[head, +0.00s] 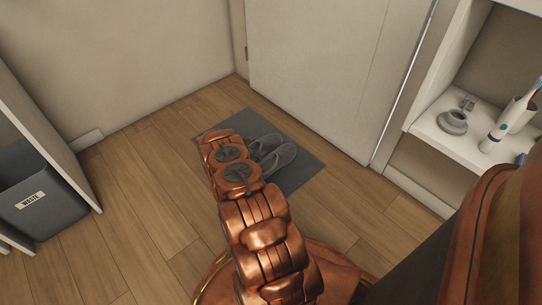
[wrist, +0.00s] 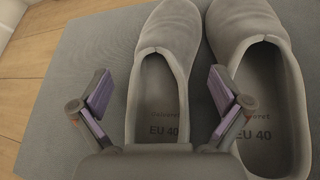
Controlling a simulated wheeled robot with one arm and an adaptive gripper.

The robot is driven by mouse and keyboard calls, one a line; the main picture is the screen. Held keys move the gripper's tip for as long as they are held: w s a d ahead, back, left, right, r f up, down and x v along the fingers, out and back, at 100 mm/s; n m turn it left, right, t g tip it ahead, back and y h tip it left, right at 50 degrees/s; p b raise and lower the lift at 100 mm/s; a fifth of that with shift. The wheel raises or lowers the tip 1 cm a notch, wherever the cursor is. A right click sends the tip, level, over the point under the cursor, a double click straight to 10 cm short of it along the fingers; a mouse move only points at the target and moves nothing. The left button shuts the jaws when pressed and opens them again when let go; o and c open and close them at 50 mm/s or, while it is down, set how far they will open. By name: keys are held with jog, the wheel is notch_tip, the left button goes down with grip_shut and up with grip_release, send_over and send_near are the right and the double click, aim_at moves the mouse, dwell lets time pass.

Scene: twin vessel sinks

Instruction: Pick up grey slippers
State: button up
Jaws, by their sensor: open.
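The grey slippers (head: 273,156) lie side by side on a dark grey mat (head: 304,171) on the floor in the head view, partly hidden by my arm. In the wrist view the left slipper (wrist: 168,35) and the right slipper (wrist: 243,22) show large, with "EU 40" on their insoles. The mat (wrist: 75,75) lies under them. My gripper (wrist: 159,88) is open and empty, its purple-padded fingers on either side of the left slipper's opening in the picture. The right finger overlaps the gap between the slippers. I cannot tell whether it touches them. My gripper is hidden in the head view.
A closed white door (head: 318,65) stands behind the mat. A dark waste bin (head: 37,190) is at the left. A white shelf (head: 458,140) at the right holds a toothbrush and small items. The wooden floor (head: 140,180) left of the mat is clear.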

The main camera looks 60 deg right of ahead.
aim_at(261, 145)
jog(key=shift+f+b+x, duration=0.25)
jog(key=shift+b+x, duration=0.3)
jog(key=shift+x, duration=0.6)
jog(key=shift+d+f, duration=0.1)
jog(key=shift+d, duration=0.3)
jog(key=c, duration=1.5)
